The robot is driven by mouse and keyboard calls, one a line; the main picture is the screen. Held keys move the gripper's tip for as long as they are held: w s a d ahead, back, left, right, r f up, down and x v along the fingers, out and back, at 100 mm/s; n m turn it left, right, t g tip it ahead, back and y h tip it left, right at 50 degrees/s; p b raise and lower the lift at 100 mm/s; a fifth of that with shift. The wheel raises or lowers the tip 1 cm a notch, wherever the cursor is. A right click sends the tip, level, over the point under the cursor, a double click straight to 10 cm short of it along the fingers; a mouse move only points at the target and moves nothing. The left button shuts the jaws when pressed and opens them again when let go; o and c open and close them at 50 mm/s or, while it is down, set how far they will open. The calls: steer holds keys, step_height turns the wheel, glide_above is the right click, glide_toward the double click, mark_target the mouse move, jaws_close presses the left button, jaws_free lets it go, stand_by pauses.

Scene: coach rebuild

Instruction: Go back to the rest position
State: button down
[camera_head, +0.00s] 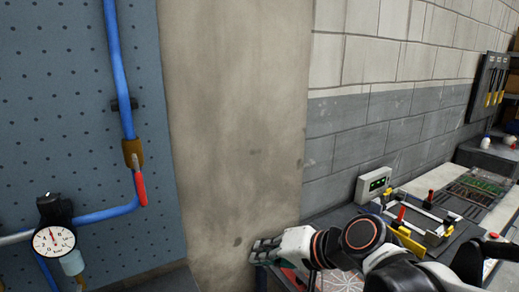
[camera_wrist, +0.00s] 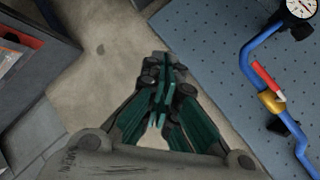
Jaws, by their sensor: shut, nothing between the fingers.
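My gripper (camera_head: 263,250) is at the bottom centre of the head view, in front of the foot of the beige pillar. My arm reaches in from the lower right. In the wrist view my gripper (camera_wrist: 163,75) shows green finger pads together at the tips, with nothing between them. It appears clear of the pipes and the panel.
A perforated blue panel (camera_head: 85,100) carries a blue pipe (camera_head: 115,60) with a red-handled valve (camera_head: 139,185) and a round gauge (camera_head: 53,240). The pillar (camera_head: 235,120) stands beside it. A workbench (camera_head: 320,215) with a fixture (camera_head: 425,222) and a display box (camera_head: 373,184) is at right.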

steer(key=s+d+f+n+h+b, duration=0.1)
steer(key=s+d+f+h, duration=0.3)
steer(key=d, duration=0.5)
steer(key=s+d+f+h+b, duration=0.3)
steer(key=s+d, duration=0.4)
steer(key=d, duration=0.3)
steer(key=shift+d+f+n+h, duration=0.25)
steer(key=shift+f+n+h, duration=0.15)
steer(key=shift+f+h, duration=0.5)
steer(key=shift+a, duration=0.15)
